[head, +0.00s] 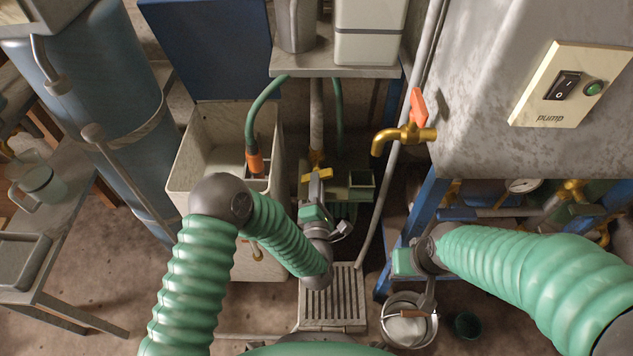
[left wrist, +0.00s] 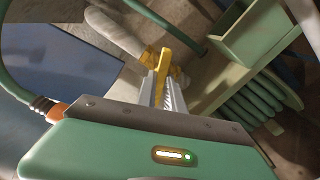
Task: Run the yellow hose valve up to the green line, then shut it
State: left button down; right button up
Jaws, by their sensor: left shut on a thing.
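The yellow hose valve shows in the head view as a yellow lever (head: 316,174) on a pipe below the small shelf. In the left wrist view the yellow lever (left wrist: 162,70) stands between my fingertips, with its yellow body just behind. My left gripper (head: 319,186) is shut on this lever. A green hose (head: 262,100) with an orange end fitting (head: 255,163) hangs into an open cream tank (head: 183,170). I cannot make out a green line or a liquid level in the tank.
A brass tap (head: 404,136) with an orange handle juts from the grey cabinet, which carries a pump switch panel (head: 570,85). A green open box (head: 360,184) sits beside the valve. The metal bucket (head: 394,334) and a floor grate (head: 333,312) lie below. A blue cylinder (head: 100,90) stands left.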

pick_arm(q)
jog(key=shift+s+d+f+m+p, duration=0.1)
jog(key=shift+m+p, duration=0.45)
jog(key=shift+m, duration=0.7)
jog(key=shift+s+d+f+m+p, duration=0.1)
jog(key=shift+m+p, duration=0.45)
jog(key=shift+m, duration=0.7)
jog(key=c, duration=1.5)
grip_release()
jog(key=shift+o, duration=0.2)
jog(key=shift+w, duration=0.1)
